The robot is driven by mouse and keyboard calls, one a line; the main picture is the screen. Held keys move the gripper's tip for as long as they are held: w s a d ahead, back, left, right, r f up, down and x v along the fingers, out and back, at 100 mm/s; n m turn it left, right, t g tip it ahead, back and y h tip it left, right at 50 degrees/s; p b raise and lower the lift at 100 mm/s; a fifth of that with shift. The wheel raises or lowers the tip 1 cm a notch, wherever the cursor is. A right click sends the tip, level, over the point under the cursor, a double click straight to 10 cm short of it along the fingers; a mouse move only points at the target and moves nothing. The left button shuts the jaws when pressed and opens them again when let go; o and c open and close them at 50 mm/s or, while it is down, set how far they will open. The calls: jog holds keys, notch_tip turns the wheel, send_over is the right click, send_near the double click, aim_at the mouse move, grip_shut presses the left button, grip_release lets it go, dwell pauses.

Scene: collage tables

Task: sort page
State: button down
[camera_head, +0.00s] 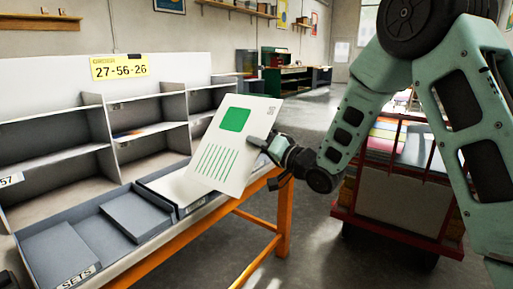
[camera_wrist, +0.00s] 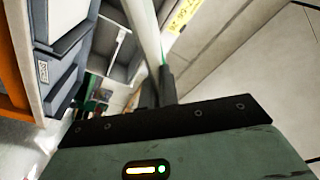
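My gripper (camera_head: 268,146) is shut on the right edge of a white page (camera_head: 232,147). The page has a green rounded square, green lines below it and small print at its upper right corner. It is held up, tilted, in front of the shelf unit (camera_head: 147,105) and above the trays. In the wrist view the page (camera_wrist: 146,40) shows nearly edge-on, at a dark finger (camera_wrist: 167,85).
A yellow sign (camera_head: 119,67) reading "27-56-26" is on the board above the shelves. An orange table frame (camera_head: 284,215) bears the trays. A red cart (camera_head: 398,225) with stacked sheets stands at right. Open floor lies between table and cart.

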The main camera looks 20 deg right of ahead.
jog(key=shift+f, duration=0.1)
jog(key=shift+f+n+b, duration=0.2)
jog(key=shift+n+b, duration=0.3)
jog(key=shift+b, duration=0.4)
jog(key=shift+f+n+y+b, duration=0.1)
jog(key=shift+n+y+b, duration=0.2)
jog(key=shift+n+b, duration=0.55)
jog(key=n+y+b, duration=0.1)
jog(key=n+b, duration=0.3)
jog(key=n, duration=0.1)
jog(key=shift+r+n+g+y+b, duration=0.2)
jog(key=shift+n+g+y+b, duration=0.1)
jog(key=shift+n+b, duration=0.65)
jog(key=shift+r+n, duration=0.25)
jog(key=shift+n, duration=0.05)
